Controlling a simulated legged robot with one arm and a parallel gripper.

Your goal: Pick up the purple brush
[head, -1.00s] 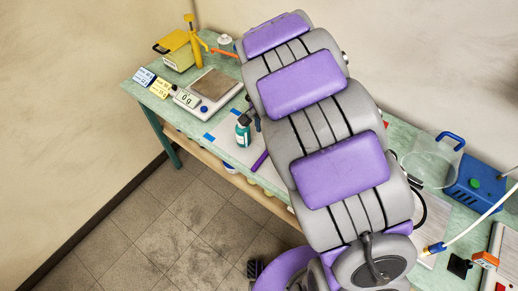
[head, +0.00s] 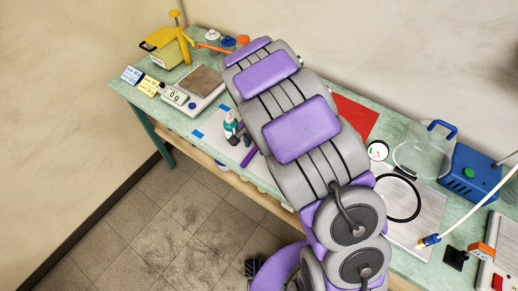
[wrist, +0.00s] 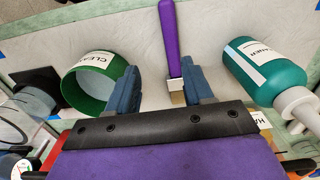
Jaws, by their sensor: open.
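The purple brush (wrist: 170,38) lies on a white sheet in the wrist view, its handle pointing away and its pale bristle end (wrist: 177,97) close to my gripper. A bit of its purple handle also shows in the head view (head: 249,157). My gripper (wrist: 157,88) is open, with its two blue fingers apart. The brush lies in the gap between them, nearer the right finger. I cannot tell whether that finger touches it.
A teal bottle (wrist: 264,72) stands right of the brush and a green cup (wrist: 92,80) left of it, both close to my fingers. In the head view a scale (head: 195,91), a yellow tool (head: 178,38), a clear chamber (head: 424,152) and a blue pump (head: 470,172) stand on the bench.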

